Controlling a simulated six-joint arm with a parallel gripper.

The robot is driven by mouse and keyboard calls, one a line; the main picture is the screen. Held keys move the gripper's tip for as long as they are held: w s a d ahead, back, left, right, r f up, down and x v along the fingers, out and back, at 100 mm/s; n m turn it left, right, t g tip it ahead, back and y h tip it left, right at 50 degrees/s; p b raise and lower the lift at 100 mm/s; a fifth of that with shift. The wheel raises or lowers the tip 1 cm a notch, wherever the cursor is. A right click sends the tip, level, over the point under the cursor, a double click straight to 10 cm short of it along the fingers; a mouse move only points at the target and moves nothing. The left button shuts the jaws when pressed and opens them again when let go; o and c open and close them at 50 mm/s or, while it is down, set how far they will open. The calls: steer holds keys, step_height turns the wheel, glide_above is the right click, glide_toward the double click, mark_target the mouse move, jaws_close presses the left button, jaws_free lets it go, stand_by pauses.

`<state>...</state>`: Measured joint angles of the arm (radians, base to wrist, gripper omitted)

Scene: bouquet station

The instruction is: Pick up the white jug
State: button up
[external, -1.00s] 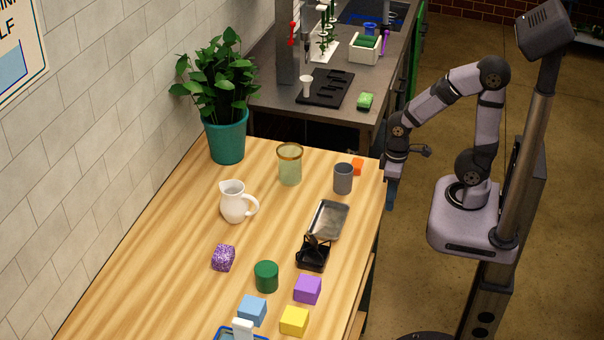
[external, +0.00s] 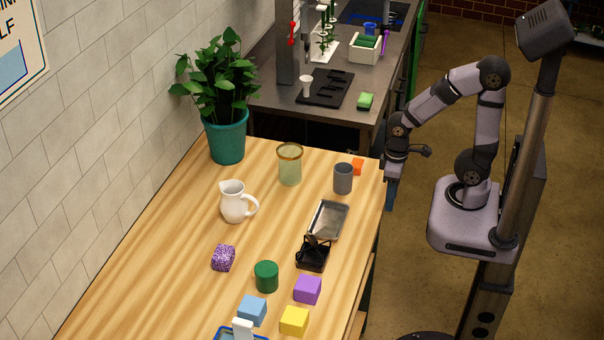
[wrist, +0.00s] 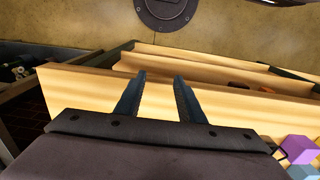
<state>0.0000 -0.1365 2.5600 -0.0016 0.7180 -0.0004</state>
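The white jug (external: 234,203) stands upright on the wooden table, left of centre, with its handle toward the right. It does not show in the wrist view. My gripper (external: 389,203) hangs beside the table's right edge, well to the right of the jug and apart from it. In the wrist view my gripper (wrist: 160,78) has its two fingers spread with nothing between them.
A glass vase (external: 289,165), a grey cup (external: 343,178) and a metal tray (external: 335,208) stand between my gripper and the jug. A potted plant (external: 228,140) is behind the jug. A glittery purple cube (external: 223,257) and several blocks lie nearer the front.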

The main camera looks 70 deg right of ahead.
steer(key=w+d+r+n+t+h+p, duration=0.1)
steer(key=w+r+n+t+h, duration=0.1)
steer(key=w+r+n, duration=0.4)
steer(key=w+d+r+n+t+h+p, duration=0.2)
steer(key=w+n+t, duration=0.1)
steer(key=w+n, duration=0.6)
steer(key=n+t+y+b, duration=0.1)
steer(key=n+t+b, duration=0.7)
steer(key=n+b, duration=0.8)
glide_toward(255, 211)
steer(key=w+d+f+n+p, duration=0.1)
steer(key=w+d+n+p, duration=0.1)
steer(key=shift+w+d+f, duration=0.15)
steer(key=shift+d+f, duration=0.25)
steer(key=shift+a+r+n+y, duration=0.1)
steer(key=shift+a+n+y, duration=0.2)
steer(key=shift+a+n, duration=0.25)
steer(key=shift+w+d+p, duration=0.15)
steer(key=shift+w+p, duration=0.2)
steer(key=shift+w, duration=0.25)
steer(key=shift+p+x, duration=0.8)
steer(key=shift+x, duration=2.4)
steer(key=shift+s, duration=0.1)
